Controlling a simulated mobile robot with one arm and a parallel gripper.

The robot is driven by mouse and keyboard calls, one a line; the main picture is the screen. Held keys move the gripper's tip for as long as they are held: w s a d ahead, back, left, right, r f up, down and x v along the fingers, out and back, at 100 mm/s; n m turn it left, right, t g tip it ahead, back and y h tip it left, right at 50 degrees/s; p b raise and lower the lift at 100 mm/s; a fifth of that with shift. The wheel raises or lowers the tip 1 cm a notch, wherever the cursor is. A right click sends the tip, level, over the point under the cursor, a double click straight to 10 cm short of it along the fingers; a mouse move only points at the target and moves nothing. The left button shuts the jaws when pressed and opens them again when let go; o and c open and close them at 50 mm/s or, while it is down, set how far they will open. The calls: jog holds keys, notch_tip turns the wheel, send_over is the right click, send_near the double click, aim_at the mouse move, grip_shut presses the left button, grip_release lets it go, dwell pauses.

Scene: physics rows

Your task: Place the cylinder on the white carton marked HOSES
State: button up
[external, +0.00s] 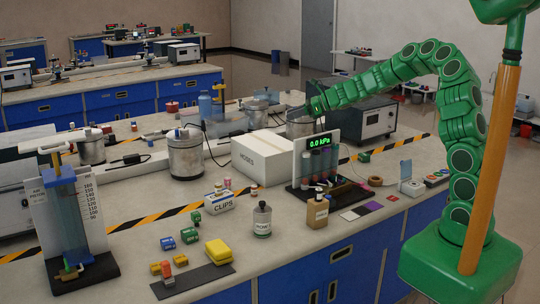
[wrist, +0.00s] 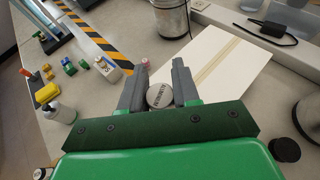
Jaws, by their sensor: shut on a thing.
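My gripper (wrist: 160,74) has its two grey fingers shut on the cylinder (wrist: 160,96), a small round piece with a grey, lettered end face, in the wrist view. The white carton (wrist: 232,62), with a tan tape strip along its top, lies just beyond and right of the fingers there. In the external view the carton (external: 258,160), marked HOSES, sits closed on the bench. My gripper (external: 316,106) is above and right of it, behind the pressure display. I cannot make out the cylinder in the external view.
A pressure display stand (external: 318,160) stands right of the carton. A metal pot (external: 185,155) stands left of it, with a second pot (external: 300,126) behind. The CLIPS box (external: 220,202) and a labelled bottle (external: 262,220) are in front. The carton top looks bare.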

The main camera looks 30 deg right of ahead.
jog(key=shift+d+r, duration=0.25)
jog(key=shift+d, duration=0.3)
jog(key=w+a+f, duration=0.1)
jog(key=w+f, duration=0.3)
jog(key=w, duration=0.5)
send_over(272, 142)
jog(key=shift+s+a+f, duration=0.1)
jog(key=shift+s+f, duration=0.05)
jog(key=shift+f, duration=1.25)
jog(key=shift+s+a+f, duration=0.1)
jog(key=shift+s+f, duration=0.05)
jog(key=shift+f, duration=1.2)
jog(key=shift+w+f, duration=0.2)
jog(key=shift+f, duration=1.55)
jog(key=shift+f, duration=0.1)
jog(key=o, duration=1)
jog(key=shift+o, duration=0.2)
